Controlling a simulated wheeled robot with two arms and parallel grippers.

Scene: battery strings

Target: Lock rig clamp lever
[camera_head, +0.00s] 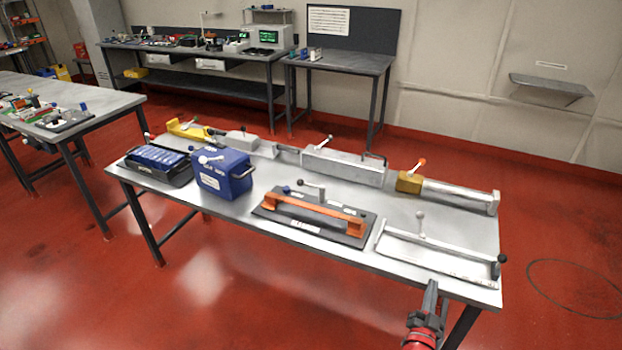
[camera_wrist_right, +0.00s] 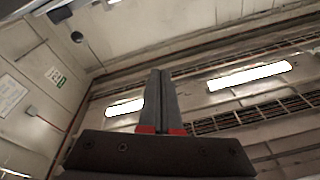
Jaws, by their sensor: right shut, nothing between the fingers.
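Several fixtures with ball-knobbed levers stand on the grey metal table (camera_head: 350,238); I cannot tell which one is the rig clamp. The nearest to my right gripper is a silver tray-like fixture (camera_head: 437,256) at the table's right front, with an upright grey-knobbed lever (camera_head: 421,225) and a dark knob at its right end. Left of it, a dark plate with an orange bar (camera_head: 310,208) carries another lever (camera_head: 312,187). My right gripper (camera_head: 432,287) is shut and empty at the front right edge. Its closed fingers (camera_wrist_right: 161,75) point towards the ceiling in the right wrist view. My left gripper is out of view.
A blue box (camera_head: 223,178) and a dark tray with blue cells (camera_head: 157,162) stand at the table's left. A silver block (camera_head: 343,167) and a cylinder with a brass end (camera_head: 455,195) line the back. Open red floor surrounds the table.

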